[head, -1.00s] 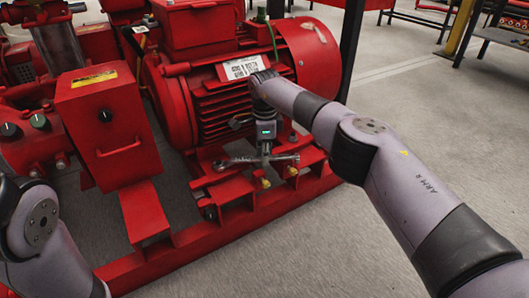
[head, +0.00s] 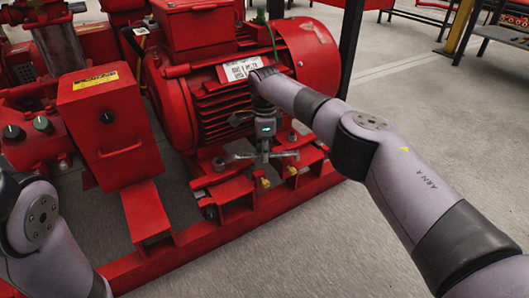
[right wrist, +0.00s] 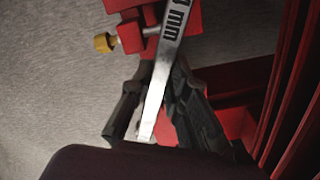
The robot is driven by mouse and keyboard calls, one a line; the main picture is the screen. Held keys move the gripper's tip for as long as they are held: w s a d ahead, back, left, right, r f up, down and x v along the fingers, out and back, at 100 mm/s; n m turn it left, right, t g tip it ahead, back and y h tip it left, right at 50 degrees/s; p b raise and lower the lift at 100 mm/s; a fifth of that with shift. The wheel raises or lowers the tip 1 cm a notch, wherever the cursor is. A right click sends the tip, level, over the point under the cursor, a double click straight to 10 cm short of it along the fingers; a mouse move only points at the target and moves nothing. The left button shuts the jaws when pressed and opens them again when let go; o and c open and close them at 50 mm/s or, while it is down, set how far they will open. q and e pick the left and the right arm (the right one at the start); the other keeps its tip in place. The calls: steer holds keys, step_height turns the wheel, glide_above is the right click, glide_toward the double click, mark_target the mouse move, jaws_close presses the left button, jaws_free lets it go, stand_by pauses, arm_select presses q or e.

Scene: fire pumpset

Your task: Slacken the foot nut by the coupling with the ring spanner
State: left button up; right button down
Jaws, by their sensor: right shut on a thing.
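My right gripper (head: 264,152) is low beside the red motor (head: 225,95), shut on the steel ring spanner (head: 285,155). The spanner lies roughly level above the motor's foot, with an end on each side of the gripper. In the right wrist view the dark fingers (right wrist: 160,88) close around the spanner's shank (right wrist: 171,40), which bears a "mm" marking; its far end runs out of the top of the picture. A foot nut (head: 219,163) shows just left of the spanner's left end in the head view. I cannot tell whether the spanner touches it. My left gripper is out of view.
Yellow-headed bolts (head: 265,183) sit on the red base frame (head: 190,243) below the spanner. A red control box (head: 112,135) stands to the left. Another nut (head: 292,136) is on the foot behind the gripper. Grey floor is free in front.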

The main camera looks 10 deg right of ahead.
steer(key=shift+r+p, duration=1.55)
steer(key=shift+r, duration=0.45)
steer(key=shift+f, duration=0.1)
steer(key=shift+s+f+m+p, duration=0.15)
steer(key=shift+f+p, duration=0.05)
steer(key=shift+f, duration=0.4)
steer(key=shift+s+f+m+p, duration=0.15)
steer(key=shift+f, duration=0.4)
steer(key=shift+f+b, duration=0.9)
steer(key=shift+f, duration=0.45)
steer(key=shift+r+p, duration=0.1)
steer(key=shift+p, duration=0.2)
steer(key=shift+s+a+p, duration=0.1)
steer(key=shift+s+p, duration=0.05)
steer(key=shift+p, duration=0.25)
steer(key=shift+s+m+p, duration=0.15)
steer(key=shift+m+p, duration=0.15)
steer(key=shift+p, duration=0.05)
